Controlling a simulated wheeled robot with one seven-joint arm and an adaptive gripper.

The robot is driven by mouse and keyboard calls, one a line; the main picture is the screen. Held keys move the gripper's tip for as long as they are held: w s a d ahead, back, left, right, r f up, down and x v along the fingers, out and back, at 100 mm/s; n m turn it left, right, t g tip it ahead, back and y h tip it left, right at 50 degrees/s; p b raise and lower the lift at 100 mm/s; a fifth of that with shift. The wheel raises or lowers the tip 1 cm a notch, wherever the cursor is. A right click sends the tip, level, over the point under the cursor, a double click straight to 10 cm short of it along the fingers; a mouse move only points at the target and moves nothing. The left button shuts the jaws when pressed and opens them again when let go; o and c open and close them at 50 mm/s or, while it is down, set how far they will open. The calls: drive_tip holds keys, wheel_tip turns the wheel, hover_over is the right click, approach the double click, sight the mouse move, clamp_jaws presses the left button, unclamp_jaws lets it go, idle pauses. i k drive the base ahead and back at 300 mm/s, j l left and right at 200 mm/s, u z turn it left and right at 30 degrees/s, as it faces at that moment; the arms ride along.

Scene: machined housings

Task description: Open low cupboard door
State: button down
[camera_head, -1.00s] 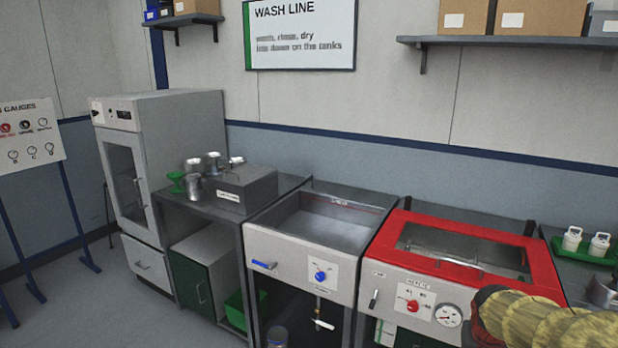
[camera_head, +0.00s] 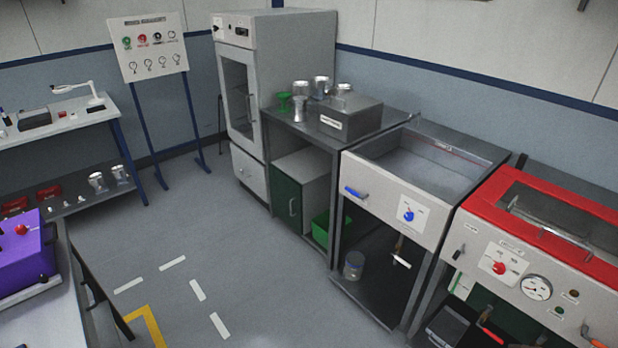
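A low cupboard (camera_head: 313,178) with pale grey sides stands under the dark bench between the tall cabinet and the wash tank. Its dark green door (camera_head: 283,194) faces the open floor and looks shut. My gripper is not in view.
A tall cabinet (camera_head: 290,55) stands left of the cupboard, and a green bin (camera_head: 320,229) right of it. The wash tank (camera_head: 372,205) follows. Floor (camera_head: 235,262) before the cupboard is clear. A purple case (camera_head: 22,262) lies on a table at left.

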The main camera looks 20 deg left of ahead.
sight(287, 202)
drive_tip(key=i+j+z, duration=0.1)
drive_tip(key=i+j, duration=2.7)
drive_tip(key=i, duration=0.15)
